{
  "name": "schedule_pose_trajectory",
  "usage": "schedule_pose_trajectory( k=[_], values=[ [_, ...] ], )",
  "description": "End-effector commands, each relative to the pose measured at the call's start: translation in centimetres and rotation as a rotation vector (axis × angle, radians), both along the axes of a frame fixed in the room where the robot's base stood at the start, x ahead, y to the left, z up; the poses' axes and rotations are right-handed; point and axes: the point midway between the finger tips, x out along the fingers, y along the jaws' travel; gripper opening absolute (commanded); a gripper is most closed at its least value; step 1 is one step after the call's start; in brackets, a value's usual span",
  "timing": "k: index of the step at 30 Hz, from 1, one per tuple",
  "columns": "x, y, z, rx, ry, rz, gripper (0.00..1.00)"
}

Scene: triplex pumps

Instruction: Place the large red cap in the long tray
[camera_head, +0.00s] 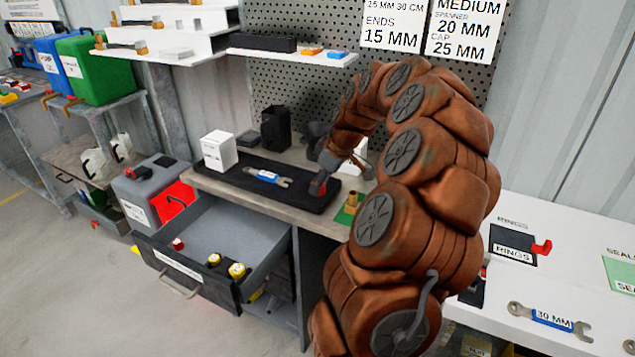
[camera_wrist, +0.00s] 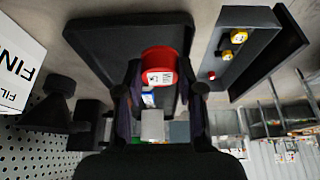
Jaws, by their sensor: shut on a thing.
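The large red cap (camera_wrist: 160,66) is between the two fingers of my gripper (camera_wrist: 162,80) in the wrist view, with a white label on its face. My gripper (camera_head: 322,180) is shut on it. In the head view only a small part of the red cap (camera_head: 317,188) shows under the fingers, over the right end of the long black tray (camera_head: 225,181). The long tray lies on the bench and also shows behind the cap in the wrist view (camera_wrist: 92,42). I cannot tell whether the cap touches the tray.
A blue-labelled spanner (camera_head: 268,177) lies in the tray. A white box (camera_head: 219,150) and a black holder (camera_head: 276,128) stand behind it. Below, an open drawer (camera_head: 230,228) holds yellow caps (camera_head: 237,270) and a small red cap (camera_head: 177,244). A shelf (camera_head: 290,54) overhangs the bench.

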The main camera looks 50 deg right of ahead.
Motion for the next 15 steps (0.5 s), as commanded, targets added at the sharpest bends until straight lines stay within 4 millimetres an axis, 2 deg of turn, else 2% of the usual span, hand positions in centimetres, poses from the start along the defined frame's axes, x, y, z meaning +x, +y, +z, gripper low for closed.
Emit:
schedule_pose_trajectory(
  k=[6, 15],
  values=[
    [2.3, -1.7, -0.2, 0.000, 0.002, 0.000, 0.24],
    [3.5, -2.7, -0.5, 0.001, 0.001, 0.000, 0.24]
  ],
)
